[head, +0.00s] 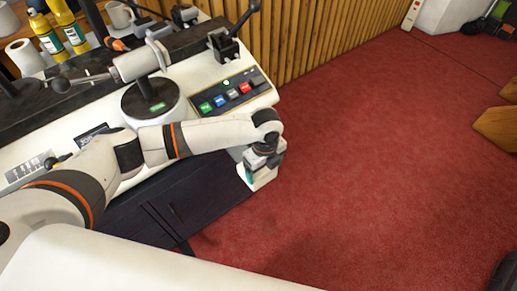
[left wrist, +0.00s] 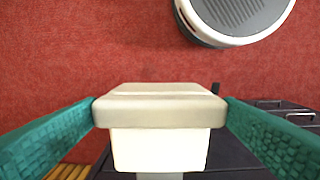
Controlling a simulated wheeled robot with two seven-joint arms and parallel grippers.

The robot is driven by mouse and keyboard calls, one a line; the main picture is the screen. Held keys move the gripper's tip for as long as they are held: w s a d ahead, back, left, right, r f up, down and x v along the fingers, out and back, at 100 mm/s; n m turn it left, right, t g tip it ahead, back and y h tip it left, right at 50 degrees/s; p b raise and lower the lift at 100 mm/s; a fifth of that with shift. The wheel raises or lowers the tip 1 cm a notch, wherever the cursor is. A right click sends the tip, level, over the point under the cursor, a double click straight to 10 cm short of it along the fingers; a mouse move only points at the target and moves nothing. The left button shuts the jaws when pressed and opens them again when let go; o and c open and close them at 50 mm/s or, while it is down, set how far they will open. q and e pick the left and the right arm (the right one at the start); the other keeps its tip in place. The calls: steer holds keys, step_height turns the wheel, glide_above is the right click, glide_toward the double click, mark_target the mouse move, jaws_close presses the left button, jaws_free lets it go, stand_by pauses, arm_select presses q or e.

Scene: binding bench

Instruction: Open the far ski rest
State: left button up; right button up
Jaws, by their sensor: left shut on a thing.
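My left gripper (head: 257,174) is at the right end of the bench, low beside its edge. In the left wrist view its two teal fingers (left wrist: 160,108) close on both sides of a pale block (left wrist: 160,150), which appears to be the far ski rest. The block has a beige cap and a white lower part on a grey stem. In the head view the block (head: 265,182) is mostly hidden by the gripper. How far the rest is opened cannot be told. My right gripper is in neither view.
The white bench carries a button panel (head: 233,92), a grey clamp (head: 140,62) and a black vise (head: 224,46). Bottles (head: 72,30) and paper rolls stand at the back left. Dark drawers (head: 165,215) lie below. Red carpet (head: 380,150) to the right is open.

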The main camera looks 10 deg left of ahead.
arm_select(q)
steer(key=shift+s+d, duration=0.5)
steer(key=shift+d, duration=0.1)
steer(key=o, duration=1.2)
steer(key=shift+r, duration=0.1)
step_height(320, 180, up, 12)
steer(key=shift+f+p, duration=0.1)
steer(key=shift+p, duration=0.6)
